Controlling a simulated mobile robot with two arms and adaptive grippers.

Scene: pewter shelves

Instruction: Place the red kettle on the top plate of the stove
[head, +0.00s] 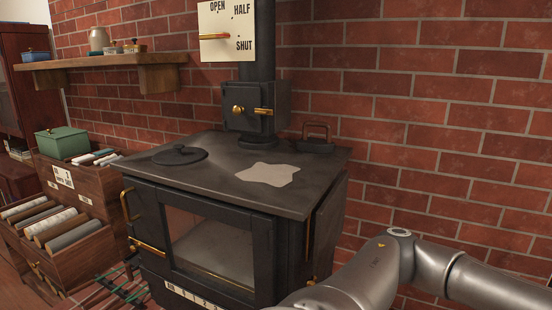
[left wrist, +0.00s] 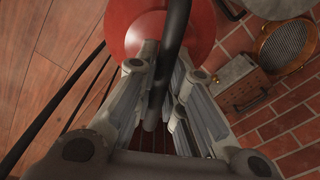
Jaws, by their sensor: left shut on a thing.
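The dark stove (head: 220,245) stands against the brick wall in the head view. Its flat top plate (head: 225,183) carries a round dark lid (head: 180,155) at the left and a pale irregular patch (head: 267,174) at the middle right. The red kettle (left wrist: 125,28) shows only in the left wrist view, partly hidden by my fingers. My left gripper (left wrist: 162,70) is shut on the kettle's dark handle, with the red body beyond the fingertips. The head view shows neither the kettle nor my grippers.
A flue box with brass handles (head: 250,108) rises behind the plate, and a dark handled block (head: 314,140) sits at its back right. A wooden shelf (head: 100,62) and drawers of rolls (head: 70,255) are at left. The plate's front is clear.

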